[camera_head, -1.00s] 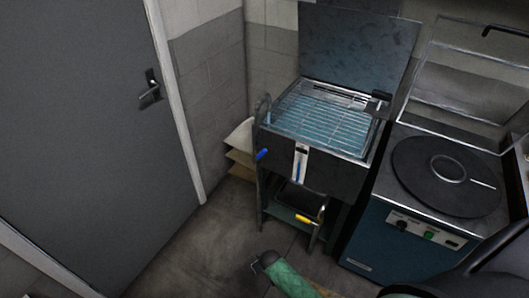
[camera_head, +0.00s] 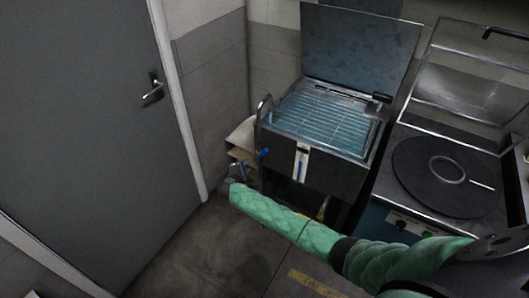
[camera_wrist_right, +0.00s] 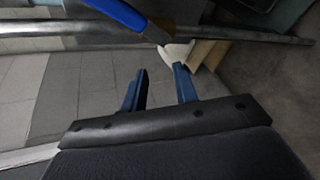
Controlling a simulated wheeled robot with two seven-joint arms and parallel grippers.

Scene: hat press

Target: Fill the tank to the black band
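The steel tank (camera_head: 320,172) stands against the wall with its lid up, a wire rack and bluish water inside. A narrow white gauge (camera_head: 301,163) on its front has a blue column; its level against the black band is too small to tell. A blue-handled lever (camera_head: 262,154) sticks out at the tank's left front, and a blue handle (camera_wrist_right: 115,10) shows large at the top of the right wrist view. My right gripper (camera_head: 243,172) is just below and left of the lever; its fingers (camera_wrist_right: 160,75) are apart and empty. My left gripper is out of view.
A yellow lever (camera_head: 323,208) low under the tank is partly hidden by my right arm. A machine with a round black plate (camera_head: 445,175) stands at right. Pale bags (camera_head: 242,135) lean by the wall, and a grey door (camera_head: 85,130) is at left.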

